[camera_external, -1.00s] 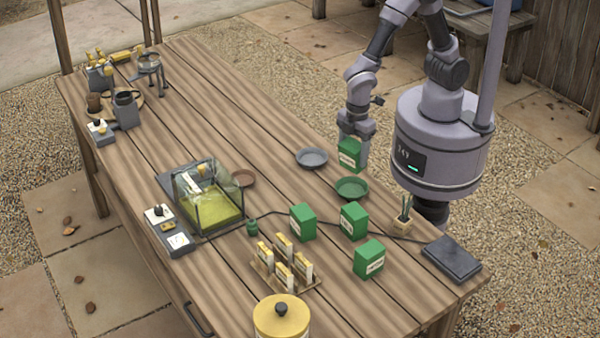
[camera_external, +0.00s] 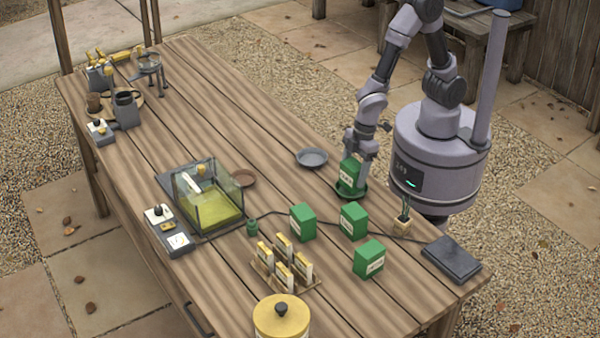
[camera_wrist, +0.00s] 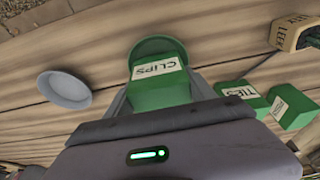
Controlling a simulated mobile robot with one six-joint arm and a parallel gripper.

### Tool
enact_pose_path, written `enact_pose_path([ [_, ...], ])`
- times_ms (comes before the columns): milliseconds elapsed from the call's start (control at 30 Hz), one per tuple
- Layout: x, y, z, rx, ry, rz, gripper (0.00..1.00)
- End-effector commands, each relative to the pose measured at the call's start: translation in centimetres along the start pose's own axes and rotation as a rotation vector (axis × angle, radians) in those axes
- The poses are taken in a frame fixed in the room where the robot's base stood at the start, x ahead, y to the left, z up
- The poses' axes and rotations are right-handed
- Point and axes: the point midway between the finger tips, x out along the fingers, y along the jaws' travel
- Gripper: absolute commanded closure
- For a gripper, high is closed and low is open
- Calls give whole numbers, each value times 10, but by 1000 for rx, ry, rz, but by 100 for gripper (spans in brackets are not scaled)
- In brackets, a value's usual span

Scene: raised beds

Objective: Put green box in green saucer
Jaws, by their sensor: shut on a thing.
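My gripper (camera_external: 354,169) is shut on a green box (camera_external: 349,173) near the table's right edge. The box is upright, over the green saucer (camera_external: 339,192), whose rim shows around its base. I cannot tell whether the box's bottom touches the saucer. In the wrist view the held box (camera_wrist: 158,80) has a white label reading "CLIPS" and sits between my two fingers (camera_wrist: 160,98). The saucer's rim (camera_wrist: 155,43) shows beyond it; the rest is hidden by the box.
A grey saucer (camera_external: 312,157) is to the left. Other green boxes (camera_external: 303,222), (camera_external: 354,220), (camera_external: 369,259) stand nearer the camera. A glass tank (camera_external: 209,197), a rack of packets (camera_external: 284,263) and a dark slab (camera_external: 451,258) are also on the table.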

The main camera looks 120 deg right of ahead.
Motion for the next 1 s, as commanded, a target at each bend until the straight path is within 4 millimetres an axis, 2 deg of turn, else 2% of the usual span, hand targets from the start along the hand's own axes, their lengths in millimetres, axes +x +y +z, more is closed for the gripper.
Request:
enact_pose_path([
  [300,7,0,2,0,0,0,88],
  [333,7,0,2,0,0,0,33],
  [433,7,0,2,0,0,0,15],
  [767,2,0,0,0,0,0,15],
  [867,-17,0,-3,0,2,0,15],
  [1000,-61,0,-4,1,4,0,15],
])
